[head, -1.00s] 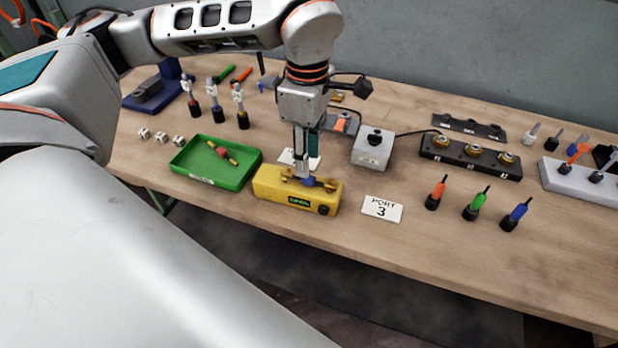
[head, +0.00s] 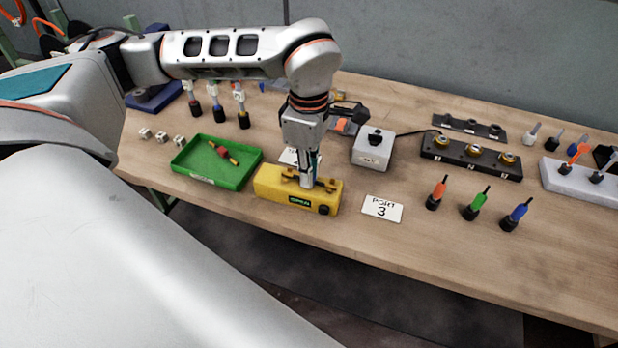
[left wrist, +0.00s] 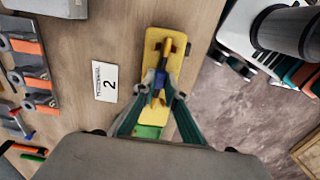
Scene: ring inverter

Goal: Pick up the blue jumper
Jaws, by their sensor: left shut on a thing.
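The blue jumper (left wrist: 158,97) sits across the top of the yellow box (head: 268,184), between two brass-coloured posts. In the left wrist view it lies between my fingertips, with its blue middle showing. My left gripper (head: 308,182) points down at the box in the head view and is shut on the jumper; it also shows in the left wrist view (left wrist: 158,92). In the head view the fingers hide most of the jumper. I cannot tell whether it is lifted off the posts. My right gripper is in neither view.
A green tray (head: 187,172) holding a red and yellow jumper (head: 222,153) stands left of the box. A "PORT 3" card (head: 382,208) lies to its right. A grey box with a black knob (head: 373,150) stands behind.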

